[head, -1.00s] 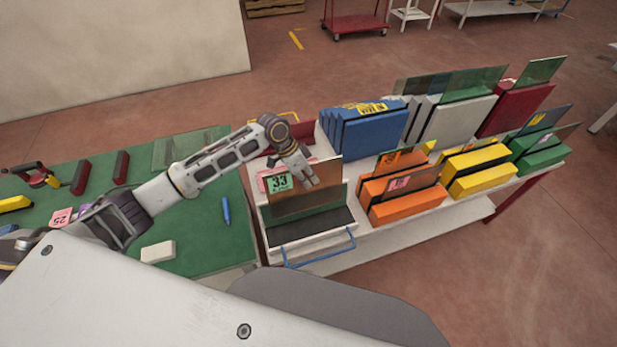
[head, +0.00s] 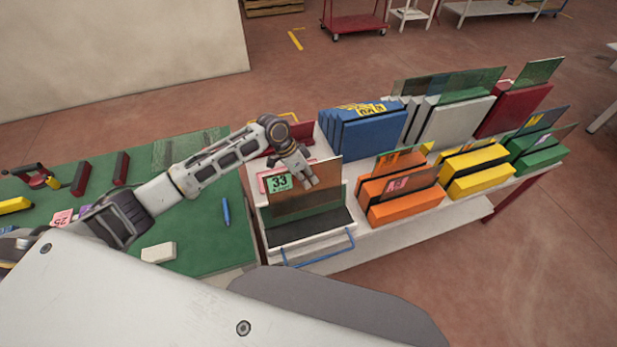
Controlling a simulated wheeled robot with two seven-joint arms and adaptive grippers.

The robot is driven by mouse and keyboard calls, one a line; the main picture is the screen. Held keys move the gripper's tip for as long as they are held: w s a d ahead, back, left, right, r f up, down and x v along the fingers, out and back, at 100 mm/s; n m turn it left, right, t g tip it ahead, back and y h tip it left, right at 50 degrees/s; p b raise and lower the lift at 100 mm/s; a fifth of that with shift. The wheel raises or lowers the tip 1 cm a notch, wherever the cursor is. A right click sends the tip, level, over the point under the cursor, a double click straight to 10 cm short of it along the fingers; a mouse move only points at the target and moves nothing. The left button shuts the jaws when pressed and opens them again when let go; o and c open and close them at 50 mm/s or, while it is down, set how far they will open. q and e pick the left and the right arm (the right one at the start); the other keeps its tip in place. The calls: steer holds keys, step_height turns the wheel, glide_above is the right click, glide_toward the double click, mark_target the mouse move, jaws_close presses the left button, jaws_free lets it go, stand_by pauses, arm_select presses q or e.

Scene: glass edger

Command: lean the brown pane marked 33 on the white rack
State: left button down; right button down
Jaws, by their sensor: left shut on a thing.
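The brown pane marked 33 (head: 318,193) stands upright in the tray-like holder with a blue handle (head: 348,240) at the near left end of the white table. Its green label with 33 shows at its upper left. My left gripper (head: 308,180) is shut on the pane's upper edge from above. My right gripper is not in view.
Blue (head: 362,133), red (head: 512,108), orange (head: 405,204), yellow (head: 478,176) and green (head: 540,152) racks crowd the table, most with panes. The green bench (head: 205,240) at left holds a blue marker (head: 226,211) and a white block (head: 158,252).

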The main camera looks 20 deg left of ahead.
mark_target(308, 193)
arm_select(q)
steer(key=shift+f+b, duration=1.6)
steer(key=shift+f, duration=2.35)
steer(key=shift+f, duration=0.1)
steer(key=c, duration=1.6)
jaws_free()
steer(key=shift+a, duration=0.1)
steer(key=shift+o, duration=0.2)
steer(key=shift+f, duration=0.15)
